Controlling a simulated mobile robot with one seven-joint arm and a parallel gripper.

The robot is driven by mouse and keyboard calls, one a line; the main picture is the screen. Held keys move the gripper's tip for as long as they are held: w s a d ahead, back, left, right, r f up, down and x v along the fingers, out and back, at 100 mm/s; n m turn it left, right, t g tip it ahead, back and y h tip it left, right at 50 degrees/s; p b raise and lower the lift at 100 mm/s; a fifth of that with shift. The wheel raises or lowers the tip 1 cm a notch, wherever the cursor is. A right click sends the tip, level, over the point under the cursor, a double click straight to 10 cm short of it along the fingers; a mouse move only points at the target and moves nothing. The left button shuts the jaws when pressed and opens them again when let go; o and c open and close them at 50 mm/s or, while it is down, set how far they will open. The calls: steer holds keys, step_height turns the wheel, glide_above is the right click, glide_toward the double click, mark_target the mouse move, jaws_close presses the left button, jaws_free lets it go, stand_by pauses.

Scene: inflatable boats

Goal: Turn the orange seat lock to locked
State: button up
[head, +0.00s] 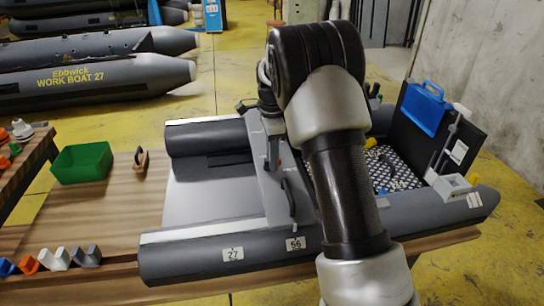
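A grey inflatable boat (205,190) lies on the wooden table, with a grey bench seat (270,190) across its middle. A tiny orange-red spot (279,161) shows on the seat, which may be the orange seat lock. It is too small and too much covered for me to tell its setting. My arm reaches up from the bottom right and bends down over the seat. My gripper (272,160) points down near the orange spot. Its fingers are small and dark, and I cannot tell whether they are open or touch the lock.
A dark bent handle (290,200) stands on the seat near my gripper. A dark transom board with a blue case (424,108) rises at the right. A green bin (82,162) and coloured V-shaped pieces (55,260) are on the table's left.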

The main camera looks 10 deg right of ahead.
jaws_close()
steer(key=shift+r+n+p, duration=0.1)
steer(key=shift+n+p, duration=0.3)
steer(key=shift+p, duration=0.05)
steer(key=shift+w+r+n+p, duration=0.1)
steer(key=shift+n+p, duration=0.45)
steer(key=shift+n, duration=0.05)
steer(key=n+p, duration=0.2)
steer(key=n, duration=0.1)
steer(key=n+p, duration=0.1)
steer(key=shift+w+a, duration=0.1)
steer(key=shift+w, duration=0.15)
steer(key=n+p, duration=0.1)
steer(key=n, duration=0.2)
steer(key=n+p, duration=0.1)
steer(key=n, duration=0.2)
steer(key=shift+w+a, duration=0.2)
steer(key=n, duration=0.2)
steer(key=n+p, duration=0.1)
steer(key=n, duration=0.2)
steer(key=shift+w+a+n, duration=0.1)
steer(key=shift+a+n, duration=0.2)
steer(key=shift+n, duration=0.1)
steer(key=shift+f, duration=0.2)
